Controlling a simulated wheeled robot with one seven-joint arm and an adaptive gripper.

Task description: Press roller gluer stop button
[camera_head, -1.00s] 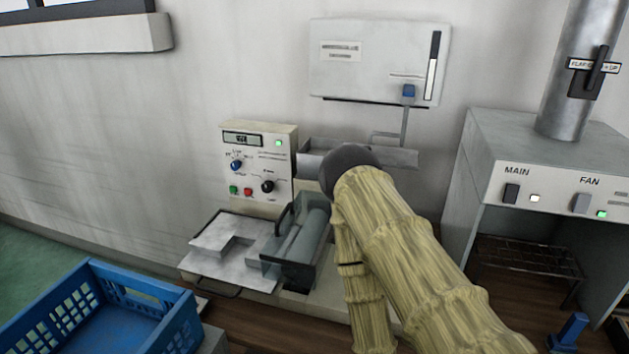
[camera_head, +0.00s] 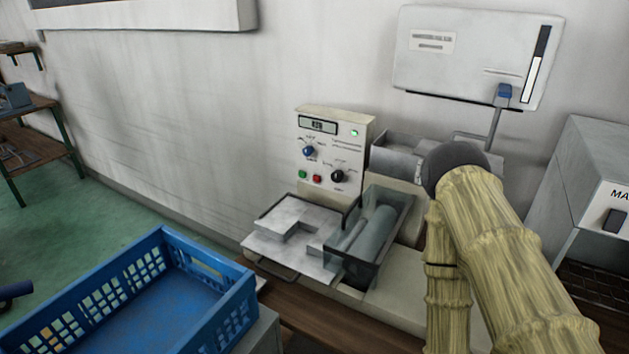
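The roller gluer (camera_head: 345,128) stands against the wall. Its upright control panel has a small display (camera_head: 318,125), a lit green lamp (camera_head: 354,133), a blue knob (camera_head: 308,151) and a black knob (camera_head: 337,176). Low on the panel are a green button (camera_head: 302,175) and a red button (camera_head: 317,179), side by side. The roller (camera_head: 372,234) sits in a clear-sided housing in front of the panel. My arm, in a yellowish sleeve, reaches in from the lower right, to the right of the roller. My gripper is not visible.
A blue crate (camera_head: 243,290) stands at the lower left. A metal tray (camera_head: 268,252) with a block on it juts out in front of the gluer. A white wall box (camera_head: 470,50) hangs above, and a grey hood unit (camera_head: 590,190) stands at the right.

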